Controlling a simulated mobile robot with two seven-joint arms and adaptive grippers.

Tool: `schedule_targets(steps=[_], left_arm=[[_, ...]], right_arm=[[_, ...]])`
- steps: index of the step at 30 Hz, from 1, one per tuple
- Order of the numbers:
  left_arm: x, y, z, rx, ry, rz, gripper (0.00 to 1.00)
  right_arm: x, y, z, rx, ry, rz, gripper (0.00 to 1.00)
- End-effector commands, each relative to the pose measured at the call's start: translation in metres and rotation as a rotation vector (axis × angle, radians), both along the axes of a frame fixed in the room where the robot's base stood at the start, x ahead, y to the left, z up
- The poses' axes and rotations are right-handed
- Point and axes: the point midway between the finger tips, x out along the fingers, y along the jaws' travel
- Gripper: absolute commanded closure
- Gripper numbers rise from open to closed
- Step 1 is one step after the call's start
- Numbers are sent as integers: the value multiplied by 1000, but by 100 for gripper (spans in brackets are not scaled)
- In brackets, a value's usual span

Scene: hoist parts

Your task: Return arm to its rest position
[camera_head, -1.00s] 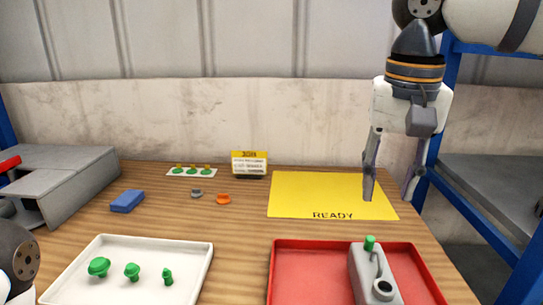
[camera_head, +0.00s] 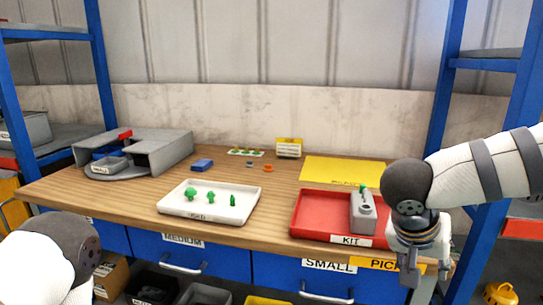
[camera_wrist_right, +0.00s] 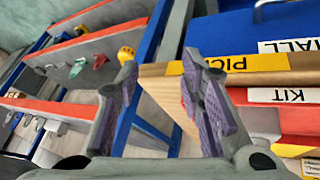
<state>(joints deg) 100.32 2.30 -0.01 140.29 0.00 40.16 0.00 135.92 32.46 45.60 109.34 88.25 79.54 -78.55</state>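My right arm (camera_head: 490,165) comes in from the right in the head view, with its wrist (camera_head: 418,235) beside the table's front right corner, right of the red KIT tray (camera_head: 305,225). The table edge with the PICK label (camera_wrist_right: 245,63) lies beyond the fingers. Of my left arm only a white and dark link (camera_head: 45,260) shows at lower left; its gripper is out of view.
A grey housing with a green top (camera_head: 363,212) stands in the KIT tray. A white tray (camera_head: 235,208) holds three green parts. A yellow mat (camera_head: 345,170) is bare. A blue rack post (camera_head: 515,120) stands close behind my right arm. Drawers line the table front.

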Motion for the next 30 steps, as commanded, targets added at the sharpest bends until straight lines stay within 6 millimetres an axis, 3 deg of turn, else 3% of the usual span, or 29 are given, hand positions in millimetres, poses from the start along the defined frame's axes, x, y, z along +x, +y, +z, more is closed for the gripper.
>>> schedule_targets(steps=[1,3,5,6,8,9,11,12,15,18,21,30], left_arm=[[-1,0,-1,0,3,0,100],[-1,0,-1,0,4,0,100],[-2,0,0,0,5,0,100],[-2,0,0,0,5,0,100],[-2,0,0,0,5,0,100],[-2,0,0,0,5,0,100],[-2,0,0,0,4,0,100],[-1,0,0,0,4,0,100],[-1,0,0,0,4,0,100],[-1,0,0,0,4,0,100],[-1,0,0,0,4,0,100],[-2,0,0,0,4,0,100]], right_arm=[[-3,-1,-43,-62,-22,49,65],[-13,5,-103,-93,-76,155,65],[-37,16,-153,-59,-81,265,65],[-59,24,-183,-15,-60,333,65],[-102,36,-221,70,3,417,65],[-135,42,-242,130,61,461,65],[-186,48,-263,217,163,506,65],[-218,49,-272,269,233,522,65],[-285,48,-281,362,391,535,65],[-325,45,-280,411,491,531,65],[-339,44,-278,430,529,527,65],[-339,44,-278,431,528,526,65]])
